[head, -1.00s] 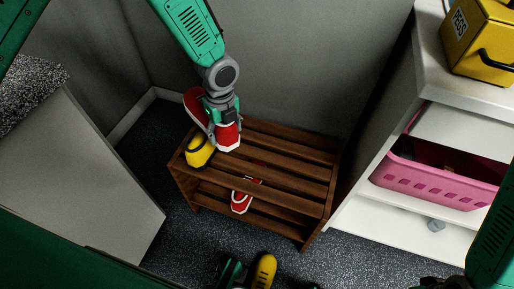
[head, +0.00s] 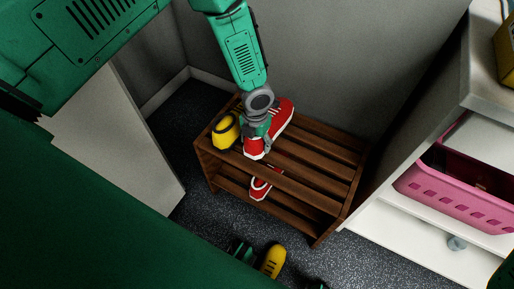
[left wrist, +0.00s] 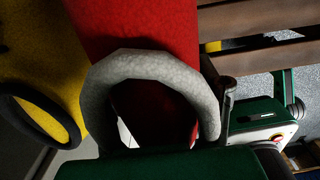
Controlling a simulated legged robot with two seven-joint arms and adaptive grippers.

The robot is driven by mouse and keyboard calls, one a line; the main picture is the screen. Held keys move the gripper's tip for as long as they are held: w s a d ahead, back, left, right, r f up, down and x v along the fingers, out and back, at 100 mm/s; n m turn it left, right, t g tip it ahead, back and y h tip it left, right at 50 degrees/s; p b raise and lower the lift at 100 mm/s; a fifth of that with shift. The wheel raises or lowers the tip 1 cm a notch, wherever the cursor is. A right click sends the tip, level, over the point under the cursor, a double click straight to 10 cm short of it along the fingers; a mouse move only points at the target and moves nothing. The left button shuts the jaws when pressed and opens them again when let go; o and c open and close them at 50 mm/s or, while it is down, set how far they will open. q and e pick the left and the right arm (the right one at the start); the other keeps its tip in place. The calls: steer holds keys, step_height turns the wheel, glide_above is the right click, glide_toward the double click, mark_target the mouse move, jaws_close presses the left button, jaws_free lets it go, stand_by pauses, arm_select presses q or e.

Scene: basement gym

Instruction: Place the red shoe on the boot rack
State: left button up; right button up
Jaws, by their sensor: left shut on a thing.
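The brown slatted boot rack (head: 322,184) stands against the grey wall in the head view. My left gripper (head: 262,134) is shut on a red shoe (head: 282,115) with white trim, over the left half of the rack's top. I cannot tell whether its sole touches the slats. The held shoe fills the upper middle of the left wrist view (left wrist: 135,25). A second red shoe (head: 262,187) is on the lower shelf, partly covered by the top slats. A yellow shoe (head: 225,132) is on the top at the left end, beside the held shoe.
The rack's top is bare on the right. Another yellow shoe (head: 273,261) lies on the dark speckled floor in front. A white shelf unit (head: 405,232) with a pink basket (head: 455,198) stands to the right, and a pale grey panel (head: 125,135) to the left.

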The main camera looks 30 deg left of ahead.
arm_select(q)
step_height(320, 180, down, 3)
steer(key=shift+d+r+b, duration=0.1)
steer(key=shift+b, duration=0.35)
steer(key=shift+f, duration=0.2)
steer(key=shift+c, duration=0.6)
steer(key=shift+a, duration=0.2)
steer(key=o, duration=1.5)
